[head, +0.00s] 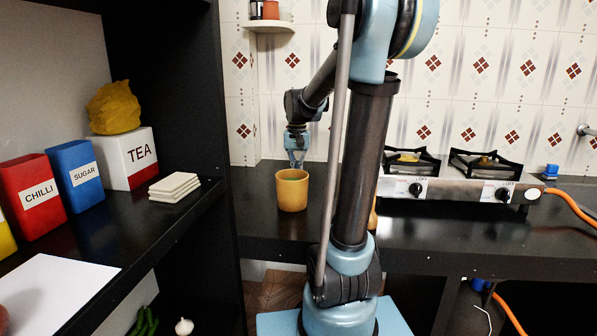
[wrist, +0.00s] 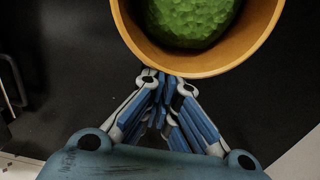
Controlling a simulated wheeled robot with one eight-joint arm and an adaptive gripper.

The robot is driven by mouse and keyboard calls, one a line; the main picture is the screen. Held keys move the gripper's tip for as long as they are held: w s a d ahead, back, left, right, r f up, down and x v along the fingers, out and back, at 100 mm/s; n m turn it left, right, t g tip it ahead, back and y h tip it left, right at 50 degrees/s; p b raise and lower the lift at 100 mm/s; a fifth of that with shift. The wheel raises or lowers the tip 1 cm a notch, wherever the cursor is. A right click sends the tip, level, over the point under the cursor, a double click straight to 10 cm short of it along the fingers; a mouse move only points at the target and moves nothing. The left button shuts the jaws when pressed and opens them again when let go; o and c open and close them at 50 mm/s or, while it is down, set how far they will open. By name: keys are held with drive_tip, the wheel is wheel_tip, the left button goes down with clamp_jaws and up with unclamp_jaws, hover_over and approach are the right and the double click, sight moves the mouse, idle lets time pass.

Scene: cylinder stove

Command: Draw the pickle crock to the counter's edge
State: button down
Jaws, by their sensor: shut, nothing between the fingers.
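The pickle crock, a round ochre-yellow pot (head: 292,192), stands upright on the black counter (head: 270,222), a little back from its front edge. In the wrist view its orange rim (wrist: 140,45) and bumpy green contents (wrist: 190,18) show at the top. My gripper (head: 297,163) points down just behind the crock in the head view, and the crock hides its tips. In the wrist view my gripper (wrist: 164,76) has its fingers together and empty, beside the crock's outer wall. I cannot tell whether they touch it.
A two-burner stove (head: 460,185) with an orange hose (head: 570,203) stands to the right. A black shelf at left holds a TEA box (head: 126,158), a SUGAR box (head: 72,175), a CHILLI box (head: 32,190) and white tiles (head: 174,187). The counter left of the crock is clear.

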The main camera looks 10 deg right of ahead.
sight(296, 176)
drive_tip(key=shift+s+a, duration=0.3)
drive_tip(key=shift+s, duration=0.6)
drive_tip(key=shift+s+a, duration=0.25)
drive_tip(key=shift+s, duration=0.65)
